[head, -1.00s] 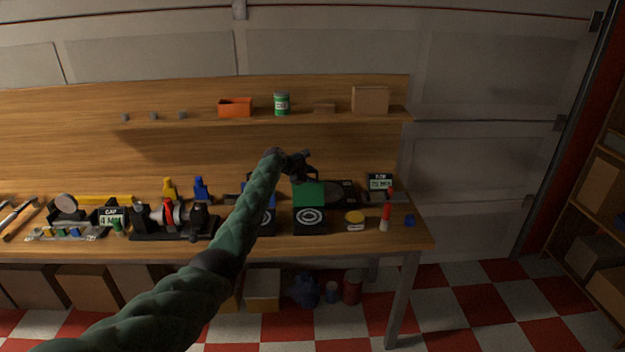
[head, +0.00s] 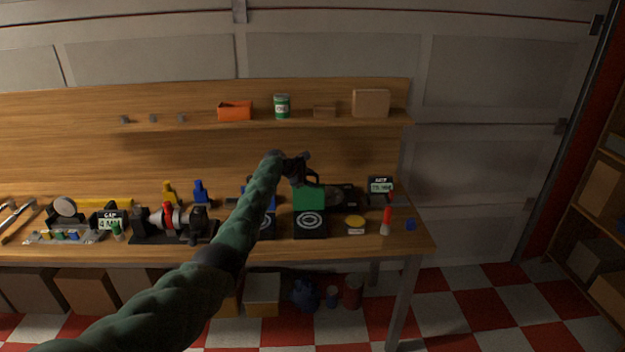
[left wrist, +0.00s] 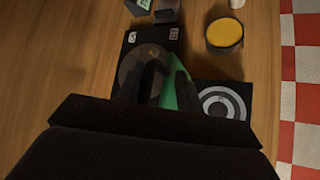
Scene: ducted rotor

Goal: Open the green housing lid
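The green housing lid (head: 309,199) stands up as a green face behind a black base with a white ring mark (head: 310,222). In the left wrist view the green lid (left wrist: 183,88) is partly hidden by my gripper, and the ring mark (left wrist: 221,103) shows to its right. My left gripper (head: 307,180) is at the lid's top edge, with its two dark fingers apart. In the left wrist view its dark fingers (left wrist: 158,82) overlap the green; I cannot tell whether they touch it. My right gripper is not in view.
A black unit with a round dark disc (head: 340,194) lies right of the lid. A yellow-topped round tin (head: 355,222), a red-and-white bottle (head: 386,221) and a small display (head: 381,186) stand farther right. A second ring-marked base is left. A shelf (head: 350,120) runs above.

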